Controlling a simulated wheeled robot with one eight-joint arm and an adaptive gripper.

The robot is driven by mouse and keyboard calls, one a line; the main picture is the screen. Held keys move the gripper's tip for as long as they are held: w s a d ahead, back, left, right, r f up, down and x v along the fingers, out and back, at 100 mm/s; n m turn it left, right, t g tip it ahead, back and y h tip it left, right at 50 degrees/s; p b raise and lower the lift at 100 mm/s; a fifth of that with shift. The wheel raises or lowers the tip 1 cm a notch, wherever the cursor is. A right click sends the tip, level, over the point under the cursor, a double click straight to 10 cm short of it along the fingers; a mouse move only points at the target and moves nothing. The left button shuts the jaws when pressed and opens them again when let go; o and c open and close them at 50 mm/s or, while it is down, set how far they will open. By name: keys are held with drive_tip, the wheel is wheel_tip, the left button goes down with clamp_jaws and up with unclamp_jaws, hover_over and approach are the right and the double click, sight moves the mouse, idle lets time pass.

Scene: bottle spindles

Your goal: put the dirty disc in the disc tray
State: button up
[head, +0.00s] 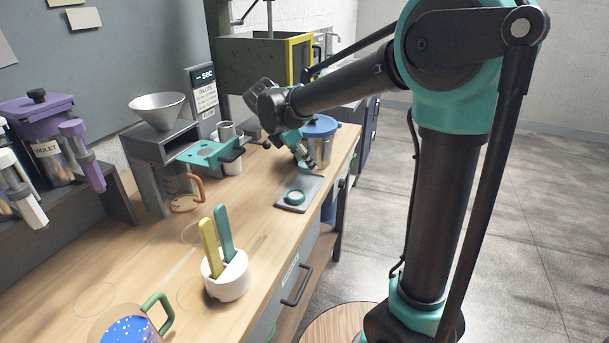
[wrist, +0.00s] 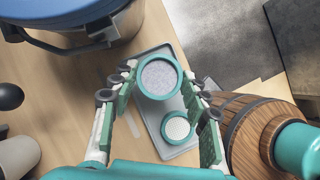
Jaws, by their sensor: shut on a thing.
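My gripper (head: 314,163) is low over the far right end of the bench, at the tray's far edge. In the wrist view my gripper (wrist: 165,84) is shut on a teal-rimmed disc with a grey speckled face, the dirty disc (wrist: 159,77). The grey disc tray (head: 309,185) lies flat on the bench. In the wrist view the disc tray (wrist: 151,114) shows below and around the held disc. A second teal-rimmed disc with a whiter mesh (head: 296,197) lies at its near end; this second disc also shows in the wrist view (wrist: 178,127). The gap under the held disc is hidden.
A blue-lidded metal pot (head: 319,128) stands just behind my gripper. A grey stand with a funnel (head: 158,108) is to the left. A white holder with yellow and teal handles (head: 227,277) stands nearer. The bench edge runs close along the tray's right side.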

sight(302, 170)
drive_tip(key=shift+f, duration=2.55)
drive_tip(key=shift+f, duration=0.1)
drive_tip(key=o, duration=0.8)
